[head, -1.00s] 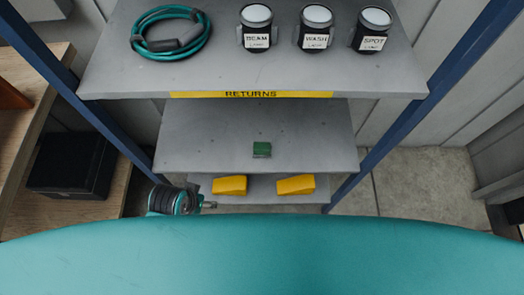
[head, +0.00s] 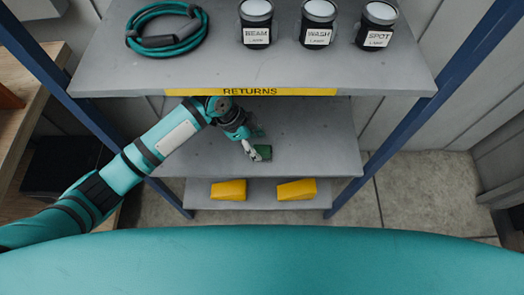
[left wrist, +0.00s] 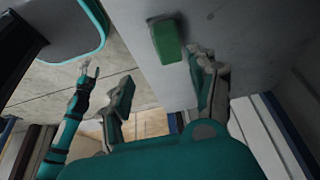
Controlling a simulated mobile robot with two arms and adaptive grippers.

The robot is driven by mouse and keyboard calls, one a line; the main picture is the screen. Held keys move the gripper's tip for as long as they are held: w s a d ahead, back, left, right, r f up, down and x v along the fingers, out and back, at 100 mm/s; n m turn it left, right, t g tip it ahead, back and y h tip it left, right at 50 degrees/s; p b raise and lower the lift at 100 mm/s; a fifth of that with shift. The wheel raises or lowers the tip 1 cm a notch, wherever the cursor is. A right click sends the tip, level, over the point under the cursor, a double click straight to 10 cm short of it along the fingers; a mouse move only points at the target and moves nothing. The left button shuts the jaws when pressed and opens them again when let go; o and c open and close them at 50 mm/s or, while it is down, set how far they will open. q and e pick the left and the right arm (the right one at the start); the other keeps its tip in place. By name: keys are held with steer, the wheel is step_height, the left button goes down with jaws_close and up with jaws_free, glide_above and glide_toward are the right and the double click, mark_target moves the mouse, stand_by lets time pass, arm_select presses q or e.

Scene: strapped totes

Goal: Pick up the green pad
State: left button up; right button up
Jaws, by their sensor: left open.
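The small green pad (head: 264,152) lies on the middle grey shelf, near its front edge. My left gripper (head: 256,144) reaches in from the left below the RETURNS shelf, with its fingers close beside the pad. In the left wrist view the pad (left wrist: 167,41) lies just beyond the fingertips of the open left gripper (left wrist: 163,73), nearer the right finger, with nothing held. My right arm shows small at the left of that view; its gripper (left wrist: 89,69) is too small to read. It is not in the head view.
The top shelf (head: 110,80) holds a teal cable coil (head: 166,30) and several labelled black jars, including BEAM (head: 256,25). It overhangs the middle shelf (head: 320,150). Two yellow blocks (head: 228,190) (head: 296,189) sit on the lower shelf. Blue posts (head: 400,130) flank the shelves.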

mark_target(262, 149)
arm_select(q)
steer(key=shift+w+a, duration=0.3)
steer(key=shift+w, duration=0.4)
steer(key=x, duration=0.7)
steer(key=shift+w+a+f, duration=0.1)
steer(key=shift+f, duration=0.15)
steer(key=c, duration=1.1)
